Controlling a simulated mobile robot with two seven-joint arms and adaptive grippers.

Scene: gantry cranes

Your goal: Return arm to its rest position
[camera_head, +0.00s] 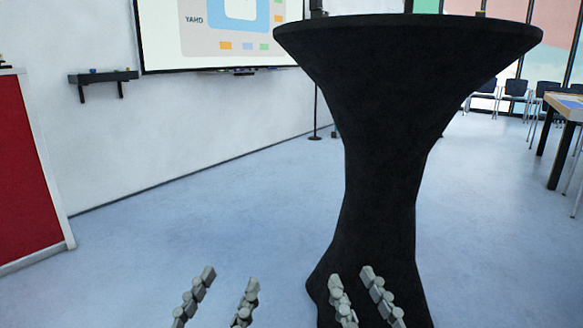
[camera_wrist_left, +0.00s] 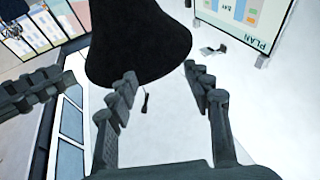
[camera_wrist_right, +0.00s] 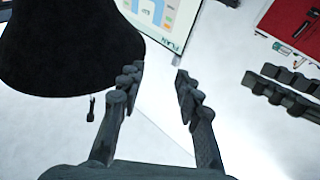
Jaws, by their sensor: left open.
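My left gripper (camera_head: 230,280) is at the bottom of the head view, left of centre, with its fingers apart and nothing between them. Its empty fingers also show in the left wrist view (camera_wrist_left: 160,75). My right gripper (camera_head: 350,275) is to its right, in front of the black table's base in the head view. Its fingers are apart and empty in the right wrist view (camera_wrist_right: 159,72). Both grippers point forward, side by side and apart. Most of both arms is outside the head view.
A tall black cloth-covered table (camera_head: 385,130) stands ahead, right of centre. A red cabinet (camera_head: 25,165) is at the left. A wall shelf (camera_head: 103,76) and a screen (camera_head: 215,35) are on the white wall. Blue floor (camera_head: 210,215) between cabinet and table is clear.

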